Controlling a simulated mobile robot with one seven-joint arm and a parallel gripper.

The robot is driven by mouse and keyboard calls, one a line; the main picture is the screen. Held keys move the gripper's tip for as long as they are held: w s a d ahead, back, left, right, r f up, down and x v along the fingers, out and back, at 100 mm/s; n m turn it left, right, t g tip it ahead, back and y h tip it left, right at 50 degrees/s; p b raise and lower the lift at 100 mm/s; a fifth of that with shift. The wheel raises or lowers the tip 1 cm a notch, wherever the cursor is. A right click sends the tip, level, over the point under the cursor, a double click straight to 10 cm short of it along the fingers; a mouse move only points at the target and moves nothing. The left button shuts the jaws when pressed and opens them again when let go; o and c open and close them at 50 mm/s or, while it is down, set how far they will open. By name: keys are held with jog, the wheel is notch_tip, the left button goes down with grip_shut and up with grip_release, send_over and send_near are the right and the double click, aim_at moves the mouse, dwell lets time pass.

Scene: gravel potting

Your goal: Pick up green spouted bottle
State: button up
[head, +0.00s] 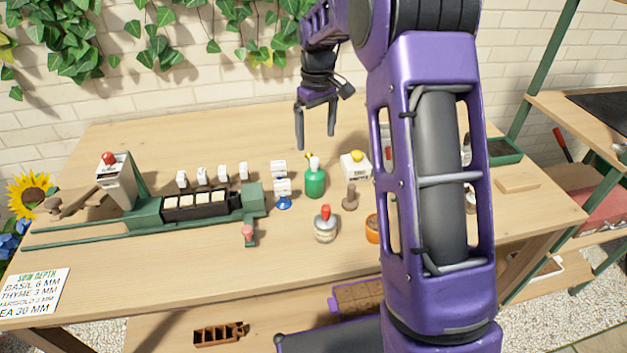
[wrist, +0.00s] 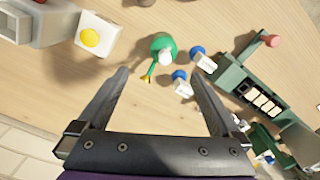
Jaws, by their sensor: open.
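The green spouted bottle (head: 315,181) stands upright on the wooden table (head: 300,278) in the head view.
White labels on blue bases (head: 283,197) stand just left of the bottle. A white box with a yellow button (head: 356,164) is to its right. A jar with a red top (head: 325,224) is in front. A green rail with a seed tray (head: 200,206) lies left.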

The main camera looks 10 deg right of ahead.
aim_at(314, 173)
notch_tip(314, 173, down, 7)
jog(key=shift+r+b, duration=0.1)
jog(key=shift+b, duration=0.2)
jog(key=shift+s+a+f+b, duration=0.1)
jog(key=shift+f, duration=0.8)
jog(key=shift+s+a+f+b, duration=0.15)
jog(key=shift+f, duration=0.75)
jog(key=shift+s+a+f+b, duration=0.1)
jog(key=shift+f, duration=0.8)
jog(key=shift+c, duration=0.3)
grip_shut()
notch_tip(314, 173, up, 10)
jog(key=shift+r+p, duration=0.1)
jog(key=shift+p, duration=0.5)
